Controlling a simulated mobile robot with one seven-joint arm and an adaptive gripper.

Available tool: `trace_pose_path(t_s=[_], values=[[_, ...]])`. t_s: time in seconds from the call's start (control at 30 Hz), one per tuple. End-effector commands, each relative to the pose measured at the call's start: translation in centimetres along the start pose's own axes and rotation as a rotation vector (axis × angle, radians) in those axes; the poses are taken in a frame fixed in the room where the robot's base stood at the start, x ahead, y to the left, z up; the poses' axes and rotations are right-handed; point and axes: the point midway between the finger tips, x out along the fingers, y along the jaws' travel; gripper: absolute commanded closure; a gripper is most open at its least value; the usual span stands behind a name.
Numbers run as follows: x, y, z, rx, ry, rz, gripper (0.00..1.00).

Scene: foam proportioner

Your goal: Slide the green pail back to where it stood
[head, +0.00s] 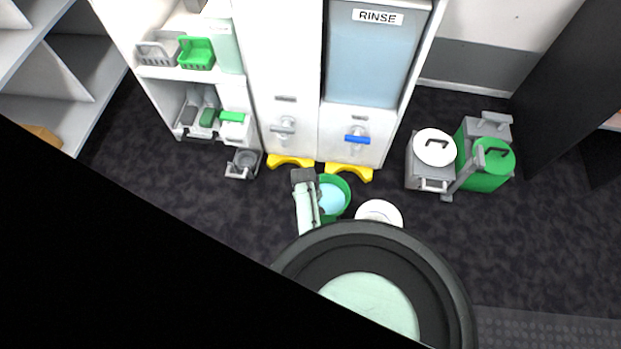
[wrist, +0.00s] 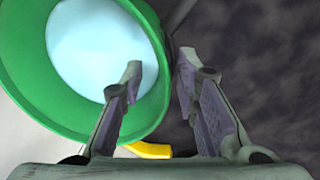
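The green pail (head: 347,187) stands on the dark floor, in front of the dispenser's right side, with pale blue liquid inside. In the wrist view the pail (wrist: 92,125) fills the upper left, its rim open toward the camera. My gripper (wrist: 158,62) is open, with a clear gap between its fingers. The left finger overlaps the pail's opening and the right finger is outside over the floor, so part of the rim shows between them. I cannot tell whether either finger touches it. In the head view my gripper (head: 304,178) is at the pail's left side.
Two yellow floor brackets (head: 290,161) (head: 348,172) sit at the foot of the dispenser, below a grey lever (head: 283,127) and a blue lever (head: 357,137). A white round container (head: 378,211) stands close right of the pail. Grey and green canisters (head: 430,172) (head: 486,172) stand farther right.

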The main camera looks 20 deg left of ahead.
Motion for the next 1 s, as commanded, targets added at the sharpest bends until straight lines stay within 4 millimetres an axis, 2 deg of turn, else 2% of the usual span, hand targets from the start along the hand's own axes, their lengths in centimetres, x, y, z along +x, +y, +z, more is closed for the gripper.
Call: trace_pose_path(t_s=[0.13,0.57,1.0], values=[[-0.03,0.0,0.0,0.0,0.0,0.0,0.71],[-0.03,-0.01,0.02,0.0,-0.001,0.0,1.0],[-0.04,0.0,0.02,0.0,-0.001,0.0,1.0]])
